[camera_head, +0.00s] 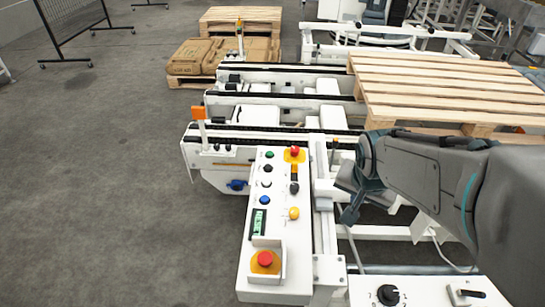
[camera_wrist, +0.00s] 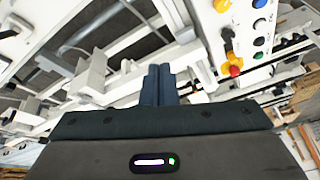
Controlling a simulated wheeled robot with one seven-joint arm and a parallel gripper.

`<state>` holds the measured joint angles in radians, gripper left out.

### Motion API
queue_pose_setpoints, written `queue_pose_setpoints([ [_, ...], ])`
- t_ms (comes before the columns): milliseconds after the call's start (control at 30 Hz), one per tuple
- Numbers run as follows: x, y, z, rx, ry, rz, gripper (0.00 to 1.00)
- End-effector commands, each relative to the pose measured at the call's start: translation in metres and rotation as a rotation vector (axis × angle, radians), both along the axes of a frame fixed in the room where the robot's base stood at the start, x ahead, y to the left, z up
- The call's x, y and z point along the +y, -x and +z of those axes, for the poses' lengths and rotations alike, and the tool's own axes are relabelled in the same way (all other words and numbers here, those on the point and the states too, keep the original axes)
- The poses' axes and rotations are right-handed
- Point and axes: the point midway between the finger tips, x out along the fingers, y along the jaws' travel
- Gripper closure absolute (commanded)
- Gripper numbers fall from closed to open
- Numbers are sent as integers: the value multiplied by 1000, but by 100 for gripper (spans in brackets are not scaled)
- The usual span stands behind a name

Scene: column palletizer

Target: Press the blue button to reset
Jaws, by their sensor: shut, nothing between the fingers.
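The blue button (camera_head: 264,199) is on the left column of the white control panel (camera_head: 254,230), below the white, black and green buttons. It also shows at the top edge of the wrist view (camera_wrist: 259,3), partly cut off. My gripper (camera_head: 348,215) hangs to the right of the panel, apart from the blue button. In the wrist view its two fingers (camera_wrist: 158,72) are together with nothing between them, and the panel is at the upper right.
A red emergency stop (camera_head: 265,259), a yellow button (camera_head: 293,213) and another red button (camera_head: 295,151) share the panel. A wooden pallet (camera_head: 440,87) lies behind my arm. White conveyor frames (camera_head: 285,95) are behind. Open floor (camera_head: 110,200) lies to the left.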

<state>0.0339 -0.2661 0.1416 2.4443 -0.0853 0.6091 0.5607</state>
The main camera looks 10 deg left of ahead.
Motion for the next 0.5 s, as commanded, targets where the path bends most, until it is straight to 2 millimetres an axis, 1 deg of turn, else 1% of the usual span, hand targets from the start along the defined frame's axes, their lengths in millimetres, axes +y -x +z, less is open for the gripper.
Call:
queue_pose_setpoints([
  [33, 9, -16, -9, -16, -31, -60, 100],
  [100, 25, -38, -19, -51, -93, -151, 100],
  [167, 39, -54, -28, -75, -156, -226, 100],
  [200, 49, -65, -35, -89, -204, -277, 100],
  [267, 67, -79, -45, -102, -284, -351, 100],
  [333, 88, -94, -56, -108, -390, -439, 100],
  [500, 144, -121, -80, -66, -671, -654, 100],
])
